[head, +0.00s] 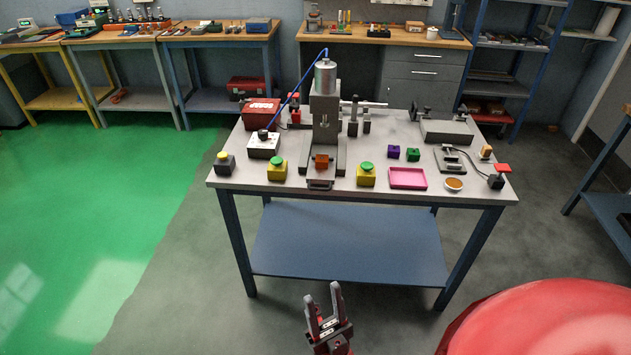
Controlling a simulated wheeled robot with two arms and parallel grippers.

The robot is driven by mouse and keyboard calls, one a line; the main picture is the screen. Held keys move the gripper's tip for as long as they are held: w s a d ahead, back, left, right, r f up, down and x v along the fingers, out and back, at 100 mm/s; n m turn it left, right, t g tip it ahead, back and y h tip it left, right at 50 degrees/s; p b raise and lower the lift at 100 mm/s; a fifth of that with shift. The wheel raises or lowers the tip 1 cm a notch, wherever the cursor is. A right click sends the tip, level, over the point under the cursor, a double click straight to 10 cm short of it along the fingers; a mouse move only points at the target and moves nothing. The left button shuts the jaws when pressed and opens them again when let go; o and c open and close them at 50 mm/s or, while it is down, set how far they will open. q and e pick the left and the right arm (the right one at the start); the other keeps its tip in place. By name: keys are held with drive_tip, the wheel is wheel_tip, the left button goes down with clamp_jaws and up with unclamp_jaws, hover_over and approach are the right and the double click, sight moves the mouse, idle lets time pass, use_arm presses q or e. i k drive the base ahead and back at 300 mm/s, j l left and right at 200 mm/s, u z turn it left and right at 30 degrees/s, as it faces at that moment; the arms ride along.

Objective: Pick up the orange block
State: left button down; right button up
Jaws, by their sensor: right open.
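The orange block (321,161) sits at the foot of the tall grey press (325,117), near the front edge of the cart top (240,184). It is small and lies between the press's base rails. My right gripper (322,292) is at the bottom middle, in front of the cart and well short of the block. Its two fingers point toward the cart, spread apart with nothing between them. My left gripper is not in view.
Floor before the cart is clear.

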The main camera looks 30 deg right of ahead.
sight(321, 164)
drive_tip(key=i+l+z, duration=0.1)
drive_tip(key=i+z, duration=0.15)
drive_tip(key=i, duration=0.3)
drive_tip(key=i+z, duration=0.25)
drive_tip(key=i, duration=0.3)
